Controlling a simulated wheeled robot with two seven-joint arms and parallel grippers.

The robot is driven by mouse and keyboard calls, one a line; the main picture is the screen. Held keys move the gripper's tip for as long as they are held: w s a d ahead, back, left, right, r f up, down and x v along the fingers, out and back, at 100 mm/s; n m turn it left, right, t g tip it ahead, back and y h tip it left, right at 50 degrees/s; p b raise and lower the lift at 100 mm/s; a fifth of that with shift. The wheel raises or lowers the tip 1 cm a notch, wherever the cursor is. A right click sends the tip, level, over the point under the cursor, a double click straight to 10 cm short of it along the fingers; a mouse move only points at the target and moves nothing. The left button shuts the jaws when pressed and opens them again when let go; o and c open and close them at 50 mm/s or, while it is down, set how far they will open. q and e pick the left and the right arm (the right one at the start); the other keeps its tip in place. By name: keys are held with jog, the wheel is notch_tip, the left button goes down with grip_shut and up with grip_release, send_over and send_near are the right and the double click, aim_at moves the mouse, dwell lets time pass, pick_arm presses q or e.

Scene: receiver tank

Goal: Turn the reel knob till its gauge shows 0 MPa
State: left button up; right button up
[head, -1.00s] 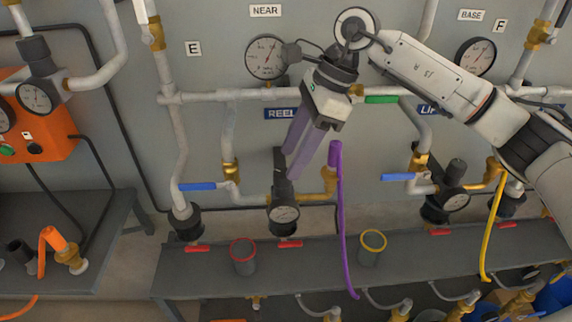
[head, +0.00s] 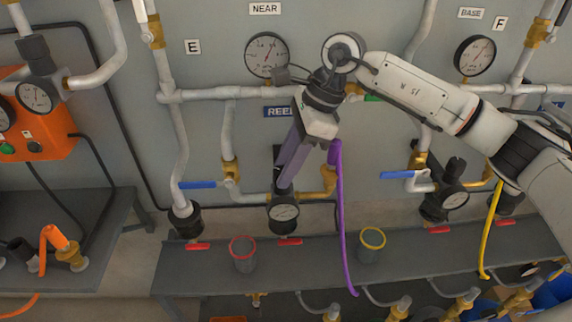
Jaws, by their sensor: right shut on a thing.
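The reel regulator's small gauge (head: 284,213) faces me below the blue REEL label (head: 277,112). Its needle is too small to read. The black reel knob (head: 278,163) stands above that gauge and is mostly hidden behind my right gripper. My right gripper (head: 284,185) comes down from the upper right, with its purple fingers shut on the knob. My left gripper is not in view.
A purple hose (head: 341,215) hangs just right of the fingers. A blue-handled valve (head: 197,184) sits to the left. A red-rimmed cup (head: 243,254) and a yellow-rimmed cup (head: 371,246) are on the grey bench (head: 310,256). A larger gauge (head: 267,55) is on the wall above.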

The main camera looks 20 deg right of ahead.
jog(key=shift+f+m+t+b, duration=0.1)
jog(key=shift+m+t+b, duration=0.3)
jog(key=shift+m, duration=0.9)
jog(key=o, duration=1.1)
jog(key=shift+c, duration=0.2)
jog(key=shift+r, duration=0.2)
jog(key=b+v, duration=0.1)
jog(key=v, duration=0.9)
jog(key=shift+s, duration=0.15)
jog(key=shift+r, duration=0.1)
